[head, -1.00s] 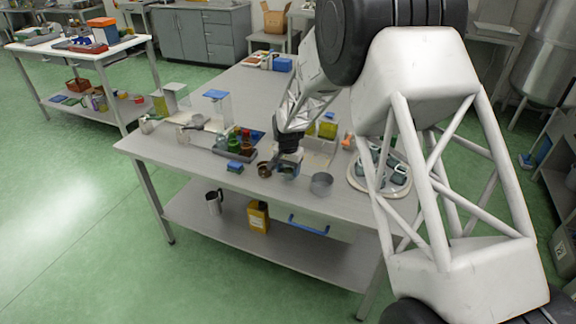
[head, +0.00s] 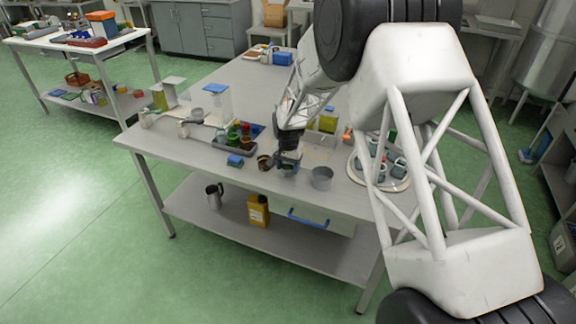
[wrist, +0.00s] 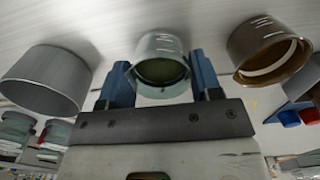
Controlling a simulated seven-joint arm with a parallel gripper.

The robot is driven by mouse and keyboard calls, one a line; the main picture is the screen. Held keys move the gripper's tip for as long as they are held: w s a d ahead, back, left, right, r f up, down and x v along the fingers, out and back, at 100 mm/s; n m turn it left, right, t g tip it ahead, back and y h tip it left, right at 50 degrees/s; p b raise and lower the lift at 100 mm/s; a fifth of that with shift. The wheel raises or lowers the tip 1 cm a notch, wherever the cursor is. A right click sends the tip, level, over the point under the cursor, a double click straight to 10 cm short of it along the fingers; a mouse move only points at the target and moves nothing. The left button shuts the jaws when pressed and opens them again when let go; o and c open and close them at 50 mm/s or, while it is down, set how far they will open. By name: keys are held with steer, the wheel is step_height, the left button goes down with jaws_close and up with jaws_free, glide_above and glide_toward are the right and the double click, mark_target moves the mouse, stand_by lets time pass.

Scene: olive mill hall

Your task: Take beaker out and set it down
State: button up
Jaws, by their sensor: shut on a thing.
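A clear glass beaker (wrist: 160,62) with white marks sits between the two blue fingers of my gripper (wrist: 162,82) in the wrist view. The fingers are shut on its sides. In the head view my gripper (head: 289,165) is low over the front part of the grey table (head: 190,158), and the beaker is mostly hidden by it. I cannot tell whether the beaker's base touches the table. A brown beaker (wrist: 268,50) stands close on the right in the wrist view; it is left of my gripper in the head view (head: 264,162).
A grey metal pot (head: 321,178) stands just right of my gripper. A blue box (head: 235,160) and a dark tray with bottles (head: 236,148) are to the left. A round white tray (head: 400,184) with several cups is to the right. Bare table lies at front left.

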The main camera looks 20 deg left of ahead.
mark_target(288, 166)
stand_by(0.3)
steer(key=o, duration=0.9)
steer(key=shift+o, duration=0.3)
steer(key=shift+o, duration=0.7)
steer(key=shift+r, duration=3.45)
